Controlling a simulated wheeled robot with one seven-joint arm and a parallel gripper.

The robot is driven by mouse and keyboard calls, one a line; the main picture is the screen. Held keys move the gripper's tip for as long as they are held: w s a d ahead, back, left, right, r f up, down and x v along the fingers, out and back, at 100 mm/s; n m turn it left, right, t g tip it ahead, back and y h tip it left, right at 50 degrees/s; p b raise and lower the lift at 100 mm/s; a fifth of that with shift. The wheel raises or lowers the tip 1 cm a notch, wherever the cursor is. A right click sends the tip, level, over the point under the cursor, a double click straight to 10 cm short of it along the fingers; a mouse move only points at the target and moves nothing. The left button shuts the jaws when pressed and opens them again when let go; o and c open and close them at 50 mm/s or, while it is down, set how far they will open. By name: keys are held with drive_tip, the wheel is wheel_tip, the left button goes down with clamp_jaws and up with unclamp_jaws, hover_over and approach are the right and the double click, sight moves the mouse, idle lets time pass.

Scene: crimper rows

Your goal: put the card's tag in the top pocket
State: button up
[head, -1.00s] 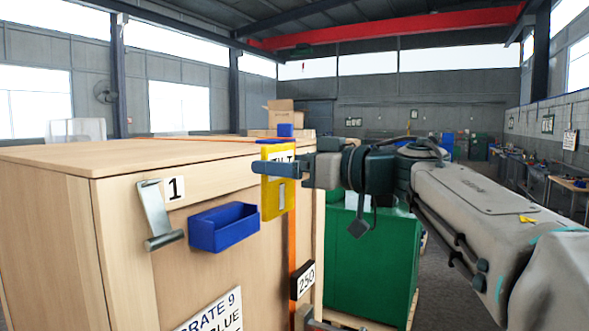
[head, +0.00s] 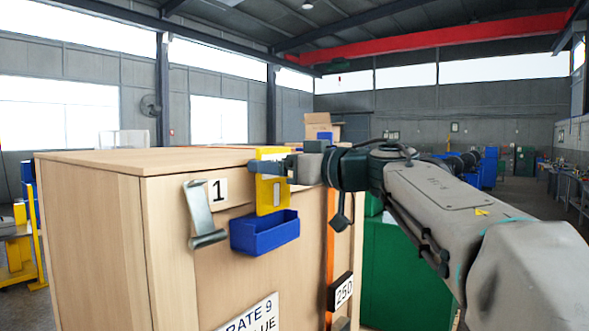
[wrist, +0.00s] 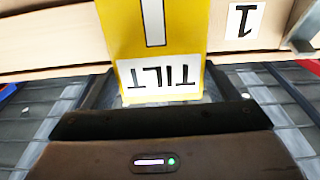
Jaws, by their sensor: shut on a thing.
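My gripper (head: 268,167) is shut on the upper end of a yellow tag (head: 272,200), which hangs upright. In the wrist view the tag (wrist: 155,30) reads "TILT" upside down, with a white bar beyond the word. The blue open-topped pocket (head: 264,236) is fixed high on the crate's front (head: 185,285), beside the "1" label. The tag's lower end is at the pocket's rim in the head view; I cannot tell whether it is inside. The white card (head: 250,318), partly cut off, reads "RATE 9" and "UE".
A green cabinet (head: 405,270) stands right of the crate, behind my arm.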

sight(277, 197)
drive_tip(key=shift+w+a, duration=0.3)
drive_tip(key=shift+a, duration=0.15)
drive_tip(key=shift+f+b, duration=1.3)
drive_tip(key=shift+f, duration=1.3)
drive_tip(key=shift+f, duration=0.45)
